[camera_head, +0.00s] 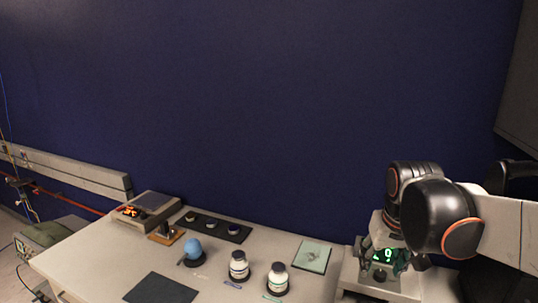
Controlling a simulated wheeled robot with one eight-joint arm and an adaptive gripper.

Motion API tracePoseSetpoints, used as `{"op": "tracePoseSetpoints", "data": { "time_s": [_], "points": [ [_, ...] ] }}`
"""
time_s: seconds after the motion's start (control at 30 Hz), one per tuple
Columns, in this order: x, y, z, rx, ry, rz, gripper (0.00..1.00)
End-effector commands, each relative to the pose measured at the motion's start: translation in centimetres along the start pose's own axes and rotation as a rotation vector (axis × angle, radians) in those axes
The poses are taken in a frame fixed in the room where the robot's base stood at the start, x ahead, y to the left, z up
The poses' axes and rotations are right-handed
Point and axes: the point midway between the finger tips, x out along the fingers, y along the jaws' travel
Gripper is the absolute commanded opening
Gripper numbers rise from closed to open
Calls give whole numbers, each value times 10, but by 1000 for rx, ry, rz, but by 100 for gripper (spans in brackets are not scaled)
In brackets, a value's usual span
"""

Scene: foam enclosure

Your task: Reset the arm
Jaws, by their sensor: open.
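My arm (440,215) reaches in from the right edge, with black rounded joints and orange rings. It is bent and its end points down at the right end of the table. My gripper (382,265) is small and dark below the wrist, with its fingers apart. I see nothing held between the fingers. Whether they touch the device cannot be told.
A blue wall (270,110) stands behind.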

Motion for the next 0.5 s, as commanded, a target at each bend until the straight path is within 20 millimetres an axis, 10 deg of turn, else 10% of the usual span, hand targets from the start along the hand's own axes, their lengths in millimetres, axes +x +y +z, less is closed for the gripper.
{"op": "tracePoseSetpoints", "data": {
  "time_s": [0.5],
  "points": [
    [26, -35, 128, -53, 261, -54, 51]
  ]
}}
